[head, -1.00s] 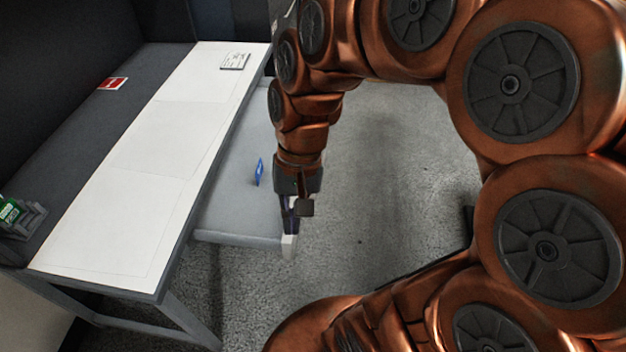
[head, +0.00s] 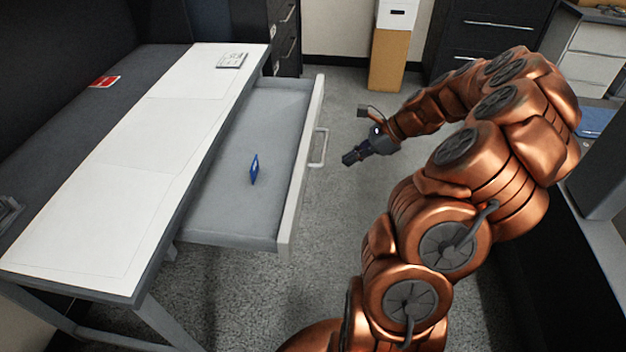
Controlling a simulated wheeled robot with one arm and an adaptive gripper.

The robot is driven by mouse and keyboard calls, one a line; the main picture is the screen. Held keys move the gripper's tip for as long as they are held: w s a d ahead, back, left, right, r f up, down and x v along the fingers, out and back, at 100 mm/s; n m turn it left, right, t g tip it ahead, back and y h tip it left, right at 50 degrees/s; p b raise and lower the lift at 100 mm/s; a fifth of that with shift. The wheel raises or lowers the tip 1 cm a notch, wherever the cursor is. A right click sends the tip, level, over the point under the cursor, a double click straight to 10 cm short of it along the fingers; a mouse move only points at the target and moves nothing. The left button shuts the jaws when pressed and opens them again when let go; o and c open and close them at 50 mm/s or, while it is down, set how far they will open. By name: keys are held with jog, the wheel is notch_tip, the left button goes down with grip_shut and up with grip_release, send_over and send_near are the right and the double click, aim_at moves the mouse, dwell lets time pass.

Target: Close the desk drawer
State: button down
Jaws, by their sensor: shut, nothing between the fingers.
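The desk drawer (head: 229,211) is pulled well out from under the white-topped desk (head: 120,170), toward the right. Its light front panel (head: 302,170) carries a bar handle (head: 319,147) on the outer face. A small blue item (head: 254,169) is inside the drawer. My gripper (head: 349,158) is shut and empty, to the right of the handle and apart from it. Its fingers point left toward the drawer front.
A red card (head: 104,82) and a small grey-white item (head: 232,60) lie on the desk. Dark cabinets and a cardboard-coloured box (head: 388,62) stand at the back. Open carpet (head: 345,215) lies between the drawer front and my arm. A dark-sided counter is at the right.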

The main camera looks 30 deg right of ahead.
jog(key=d+f, duration=0.1)
send_near(304, 179)
jog(key=shift+m, duration=0.4)
jog(key=x, duration=0.5)
jog(key=shift+s+f, duration=0.3)
jog(key=shift+f, duration=0.15)
jog(key=shift+w+a, duration=0.4)
jog(key=shift+a, duration=0.05)
jog(key=shift+a, duration=0.1)
